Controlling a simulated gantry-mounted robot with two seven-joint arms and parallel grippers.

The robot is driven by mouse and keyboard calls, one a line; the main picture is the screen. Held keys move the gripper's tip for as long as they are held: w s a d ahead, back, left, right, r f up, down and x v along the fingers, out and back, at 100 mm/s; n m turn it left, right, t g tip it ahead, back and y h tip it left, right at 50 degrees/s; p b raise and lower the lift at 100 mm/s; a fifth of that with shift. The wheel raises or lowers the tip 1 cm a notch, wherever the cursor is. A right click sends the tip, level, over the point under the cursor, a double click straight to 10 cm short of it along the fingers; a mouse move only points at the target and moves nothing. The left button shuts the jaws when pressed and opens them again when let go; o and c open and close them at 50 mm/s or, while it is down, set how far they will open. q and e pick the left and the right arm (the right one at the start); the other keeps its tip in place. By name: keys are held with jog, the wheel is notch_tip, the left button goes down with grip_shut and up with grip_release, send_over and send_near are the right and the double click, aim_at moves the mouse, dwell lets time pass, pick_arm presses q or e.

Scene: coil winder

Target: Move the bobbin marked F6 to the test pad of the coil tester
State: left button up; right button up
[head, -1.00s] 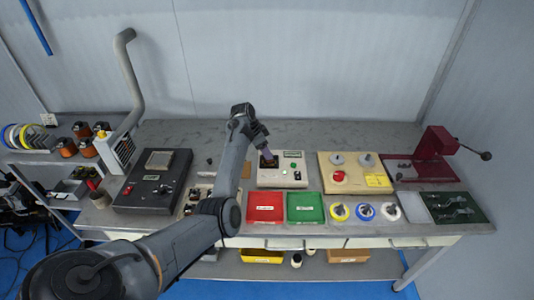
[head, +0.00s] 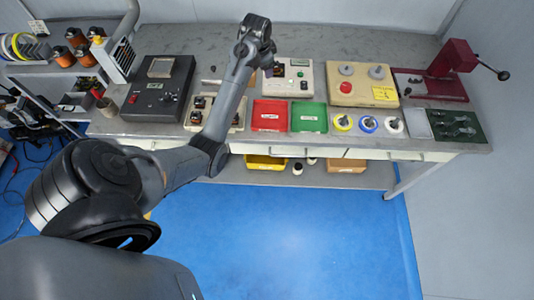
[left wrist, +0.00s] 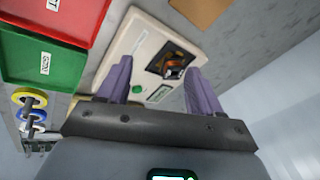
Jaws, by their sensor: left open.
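The coil tester (head: 298,90) is a cream box with a small display and a green button, at the back middle of the bench. In the left wrist view its panel (left wrist: 128,46) lies below my left gripper (left wrist: 158,68), whose purple fingers are apart. A dark bobbin with copper-coloured winding (left wrist: 174,70) sits on the tester's dark test pad (left wrist: 184,52), seen between the fingertips and apart from them. No F6 mark is readable. In the head view my left gripper (head: 268,64) is over the tester's left part and partly hides the pad. My right gripper is not in view.
A cream holder (head: 236,126) with dark bobbins stands left of a red tray (head: 269,115) and a green tray (head: 309,117). A black instrument (head: 150,100) stands further left. A cream box with two grey knobs (head: 360,93) and a maroon winder (head: 440,88) stand right.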

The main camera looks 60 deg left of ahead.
pick_arm(q)
jog(key=shift+m+y, duration=0.4)
jog(key=shift+y, duration=0.1)
jog(key=s+d+f, duration=0.1)
jog(key=d, duration=0.2)
jog(key=s+d+f, duration=0.1)
jog(key=d+f, duration=0.1)
jog(key=d, duration=0.2)
jog(key=s+d+f, duration=0.1)
jog(key=d+f, duration=0.1)
jog(key=d, duration=0.2)
jog(key=shift+s, duration=0.2)
jog(key=shift+m+t+h, duration=0.3)
jog(key=shift+h, duration=0.1)
jog(key=s+d+f, duration=0.1)
jog(key=s+d, duration=0.1)
jog(key=d, duration=0.2)
jog(key=s+d+f, duration=0.2)
jog(key=d, duration=0.1)
jog(key=s+d+f, duration=0.1)
jog(key=d, duration=0.3)
jog(key=shift+s+d+f, duration=0.2)
jog(key=shift+s+d, duration=0.1)
jog(key=shift+s, duration=0.1)
jog(key=s+d+h, duration=0.3)
jog(key=s+d, duration=0.9)
jog(key=d, duration=0.4)
jog(key=shift+s+d+f+n, duration=0.3)
jog(key=shift+d+f+n, duration=0.05)
jog(key=shift+n, duration=0.05)
